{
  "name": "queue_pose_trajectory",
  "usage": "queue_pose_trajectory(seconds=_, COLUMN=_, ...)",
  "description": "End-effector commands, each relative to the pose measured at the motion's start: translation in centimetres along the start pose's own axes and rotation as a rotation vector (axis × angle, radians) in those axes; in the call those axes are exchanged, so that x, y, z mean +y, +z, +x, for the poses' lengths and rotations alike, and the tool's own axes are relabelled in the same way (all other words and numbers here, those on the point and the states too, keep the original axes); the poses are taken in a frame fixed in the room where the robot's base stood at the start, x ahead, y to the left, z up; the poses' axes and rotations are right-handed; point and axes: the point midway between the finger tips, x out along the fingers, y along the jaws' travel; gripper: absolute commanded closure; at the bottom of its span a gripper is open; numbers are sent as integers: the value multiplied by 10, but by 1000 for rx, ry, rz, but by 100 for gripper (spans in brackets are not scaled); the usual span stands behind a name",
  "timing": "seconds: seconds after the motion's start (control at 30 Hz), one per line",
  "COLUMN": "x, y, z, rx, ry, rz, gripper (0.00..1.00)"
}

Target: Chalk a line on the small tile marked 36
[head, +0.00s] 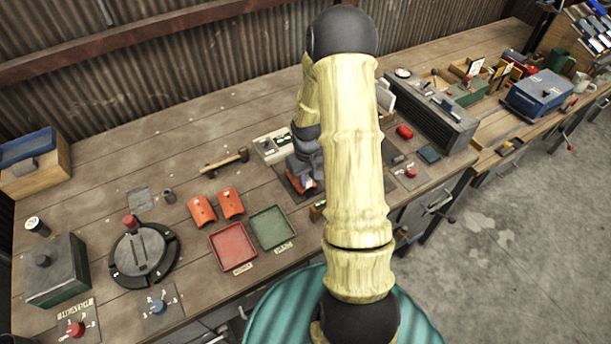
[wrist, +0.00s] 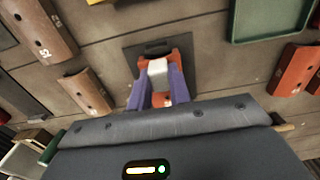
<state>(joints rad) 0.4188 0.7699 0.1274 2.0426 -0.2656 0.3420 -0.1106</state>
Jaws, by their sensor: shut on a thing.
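My gripper (wrist: 155,90) shows purple fingers in the wrist view, shut on an orange-and-white thing (wrist: 158,102) above a dark square pad (wrist: 140,58); whether it touches the pad is unclear. In the head view my gripper (head: 306,181) is low over the bench, partly hidden by my arm. In the wrist view a small brown curved tile (wrist: 84,92) lies left of the gripper; its pale marking is too small to read surely. A larger brown tile (wrist: 40,28), marked 52, lies beyond it. My arm hides both tiles in the head view. I cannot make out a chalk line.
Left of my gripper in the head view are a green tray (head: 271,211), a red tray (head: 214,237) and two orange-red tiles (head: 201,211) (head: 231,204). A hammer (head: 224,161) lies behind them. A grey slotted box (head: 432,116) stands at right.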

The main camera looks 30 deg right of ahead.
Motion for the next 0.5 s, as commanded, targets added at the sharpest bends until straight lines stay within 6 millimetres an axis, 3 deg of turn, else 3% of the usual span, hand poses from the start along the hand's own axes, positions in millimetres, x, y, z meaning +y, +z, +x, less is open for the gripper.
queue_pose_trajectory(seconds=0.5, x=0, y=-8, z=2, rx=-5, ry=-1, rz=0, gripper=100)
